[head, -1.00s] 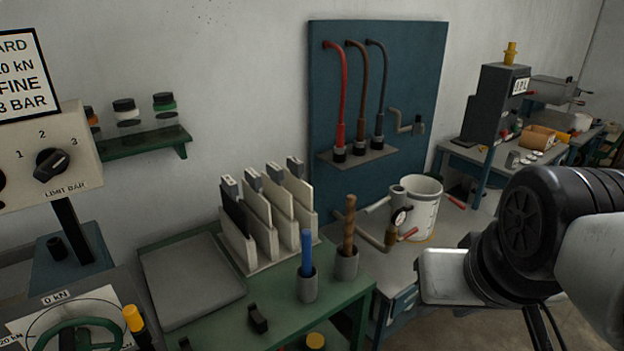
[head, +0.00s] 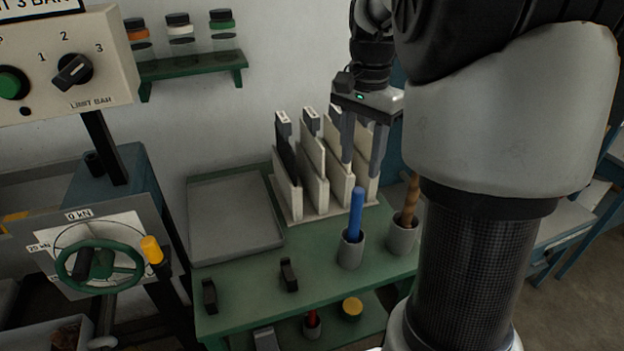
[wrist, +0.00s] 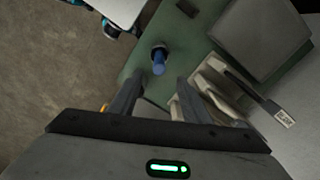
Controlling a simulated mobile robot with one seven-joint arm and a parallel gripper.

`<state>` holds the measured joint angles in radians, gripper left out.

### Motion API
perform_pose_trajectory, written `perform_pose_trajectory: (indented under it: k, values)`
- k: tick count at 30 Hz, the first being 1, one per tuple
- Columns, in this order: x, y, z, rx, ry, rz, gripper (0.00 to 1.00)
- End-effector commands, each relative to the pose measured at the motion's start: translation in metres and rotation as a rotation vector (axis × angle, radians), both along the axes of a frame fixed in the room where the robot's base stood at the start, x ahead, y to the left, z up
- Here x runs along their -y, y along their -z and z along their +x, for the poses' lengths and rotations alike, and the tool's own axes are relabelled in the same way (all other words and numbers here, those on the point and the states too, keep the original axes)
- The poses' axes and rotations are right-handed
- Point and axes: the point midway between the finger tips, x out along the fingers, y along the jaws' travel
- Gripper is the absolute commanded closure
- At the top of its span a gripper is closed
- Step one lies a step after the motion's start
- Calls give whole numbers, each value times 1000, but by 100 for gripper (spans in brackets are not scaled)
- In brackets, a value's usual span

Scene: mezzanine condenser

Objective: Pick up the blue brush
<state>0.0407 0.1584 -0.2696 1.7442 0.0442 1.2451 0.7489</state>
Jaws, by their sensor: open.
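The blue brush (head: 357,213) stands upright in a grey cup (head: 350,251) on the green bench (head: 300,252). My gripper (head: 361,168) is open, with its fingers pointing down, above and behind the brush in the head view. In the wrist view the blue brush (wrist: 159,62) lies ahead of the open fingertips (wrist: 161,82), roughly between them. The fingers do not appear to touch it, and nothing is held.
A brown-handled tool (head: 410,197) stands in a second grey cup (head: 401,236) right of the brush. A rack of upright pale plates (head: 312,180) is close behind. A shallow grey tray (head: 232,215) lies to the left. Two small black blocks sit at the front edge.

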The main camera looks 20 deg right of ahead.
Motion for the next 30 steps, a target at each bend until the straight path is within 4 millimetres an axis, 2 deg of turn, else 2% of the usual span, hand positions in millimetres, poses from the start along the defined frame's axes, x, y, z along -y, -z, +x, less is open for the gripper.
perform_pose_trajectory:
  k: [12,16,23,30]
  values:
    - [0,89,-2,-5,-1,1,57]
    - [0,106,-1,-3,-2,1,57]
    - [2,121,-1,-1,-2,0,57]
    - [7,157,-1,-3,-3,1,57]
